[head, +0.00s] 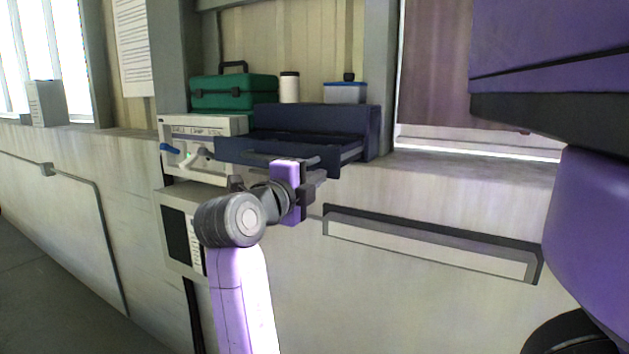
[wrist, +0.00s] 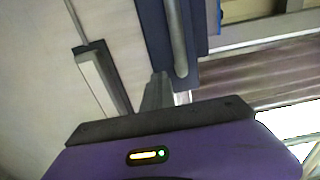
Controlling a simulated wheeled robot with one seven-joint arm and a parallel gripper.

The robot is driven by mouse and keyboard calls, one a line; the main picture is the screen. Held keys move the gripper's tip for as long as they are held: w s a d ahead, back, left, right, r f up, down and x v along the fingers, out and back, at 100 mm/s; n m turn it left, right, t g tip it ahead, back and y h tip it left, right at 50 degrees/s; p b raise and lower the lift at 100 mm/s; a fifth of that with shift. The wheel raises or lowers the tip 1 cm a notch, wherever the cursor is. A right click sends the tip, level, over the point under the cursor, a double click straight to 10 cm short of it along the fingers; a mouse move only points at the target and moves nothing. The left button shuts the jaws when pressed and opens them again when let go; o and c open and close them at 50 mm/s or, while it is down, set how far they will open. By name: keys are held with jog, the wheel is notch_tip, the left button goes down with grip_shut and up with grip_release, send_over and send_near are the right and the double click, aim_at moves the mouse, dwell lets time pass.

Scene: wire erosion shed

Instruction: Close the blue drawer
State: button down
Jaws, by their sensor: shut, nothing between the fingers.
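The dark blue drawer (head: 232,150) stands out from its dark blue housing (head: 368,135) on the ledge, with a gap showing behind its front. A grey bar handle (head: 262,158) runs along the front. My gripper (head: 318,180) is just below the right end of the handle. It is shut and empty. In the wrist view, the drawer front (wrist: 153,30) and the bar handle (wrist: 177,45) lie just beyond my fingertips (wrist: 165,88). I cannot tell whether the fingers touch the handle. My wrist hides part of the space under the drawer.
A green toolbox (head: 235,93), a white canister (head: 289,88) and a blue-and-white box (head: 345,93) stand behind the drawer. A long rail (head: 430,245) juts from the wall at lower right.

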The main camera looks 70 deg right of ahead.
jog(key=b+x, duration=0.4)
jog(key=x, duration=0.8)
jog(key=shift+s+f, duration=0.1)
jog(key=shift+f, duration=0.05)
jog(key=shift+d, duration=0.4)
jog(key=shift+s, duration=0.1)
jog(key=shift+a+b, duration=0.15)
jog(key=shift+b, duration=0.15)
